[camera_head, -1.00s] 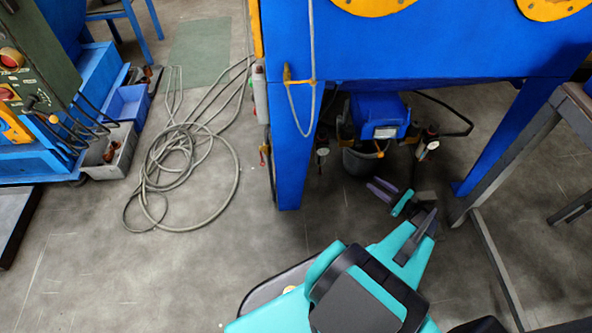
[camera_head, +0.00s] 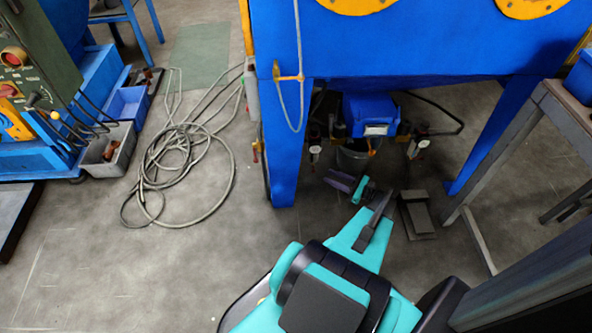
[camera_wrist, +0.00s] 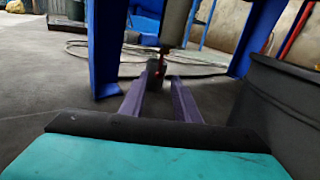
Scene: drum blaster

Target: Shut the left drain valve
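In the head view, my gripper (camera_head: 345,184) reaches under the blue blaster cabinet (camera_head: 400,45), low and to the right of its left front leg. In the wrist view, the two purple fingers (camera_wrist: 160,84) are apart, with nothing visibly held. A dark round piece (camera_wrist: 157,70) shows just beyond the fingertips. I cannot tell whether the valve is open or shut. In the head view, gauge fittings stand left (camera_head: 314,149) and right (camera_head: 416,146) of a blue unit (camera_head: 371,113).
A grey bucket (camera_head: 354,158) stands under the blue unit; a dark bin wall (camera_wrist: 285,110) is close on the right in the wrist view. A foot pedal (camera_head: 416,212) lies right of my gripper. A coiled hose (camera_head: 185,165) lies left on otherwise open floor.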

